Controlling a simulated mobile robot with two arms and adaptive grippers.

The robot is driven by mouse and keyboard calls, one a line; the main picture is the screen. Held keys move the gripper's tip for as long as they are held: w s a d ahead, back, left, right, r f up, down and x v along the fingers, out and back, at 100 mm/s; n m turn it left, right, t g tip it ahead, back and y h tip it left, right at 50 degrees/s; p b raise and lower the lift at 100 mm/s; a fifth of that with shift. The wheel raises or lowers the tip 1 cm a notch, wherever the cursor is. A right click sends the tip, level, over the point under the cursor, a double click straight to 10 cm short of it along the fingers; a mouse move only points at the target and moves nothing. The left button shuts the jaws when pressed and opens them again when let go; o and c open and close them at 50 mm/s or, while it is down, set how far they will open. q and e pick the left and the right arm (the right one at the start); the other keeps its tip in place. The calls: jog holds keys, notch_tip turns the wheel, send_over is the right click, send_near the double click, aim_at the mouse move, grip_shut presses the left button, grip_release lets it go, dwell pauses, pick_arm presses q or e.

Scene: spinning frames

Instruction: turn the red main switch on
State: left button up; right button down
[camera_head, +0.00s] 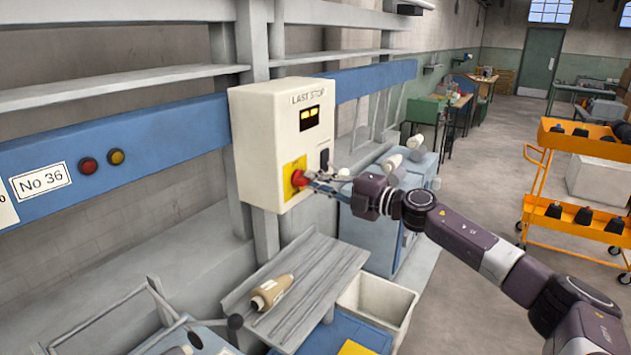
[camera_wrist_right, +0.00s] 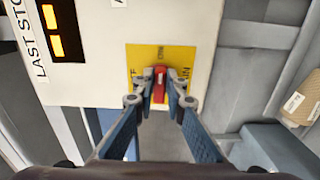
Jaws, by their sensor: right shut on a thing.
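The red main switch (camera_head: 299,178) sits on a yellow plate (camera_head: 290,186) on the front of a cream control box (camera_head: 262,150). My right gripper (camera_head: 308,180) reaches the switch from the right in the head view. In the right wrist view, its two fingers (camera_wrist_right: 160,90) are shut on the red switch handle (camera_wrist_right: 160,82), one on each side. The yellow plate (camera_wrist_right: 150,60) shows behind them, its lettering partly hidden by the fingers. The box has a display (camera_head: 310,118) with two lit yellow digits, labelled "LAST STOP". My left gripper is not in view.
A grey slatted shelf (camera_head: 325,270) with a tan bobbin (camera_head: 271,292) lies below the box. A white bin (camera_head: 385,300) stands beside it. A blue rail (camera_head: 180,135) carries a red and a yellow button. An orange trolley (camera_head: 580,145) stands at the right, with open floor before it.

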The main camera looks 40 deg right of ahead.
aim_at(311, 181)
jog(key=c, duration=2)
grip_release()
jog(key=shift+o, duration=0.2)
jog(key=shift+v, duration=1.75)
jog(key=v, duration=0.8)
jog(key=shift+s, duration=0.25)
jog(key=shift+d, duration=0.15)
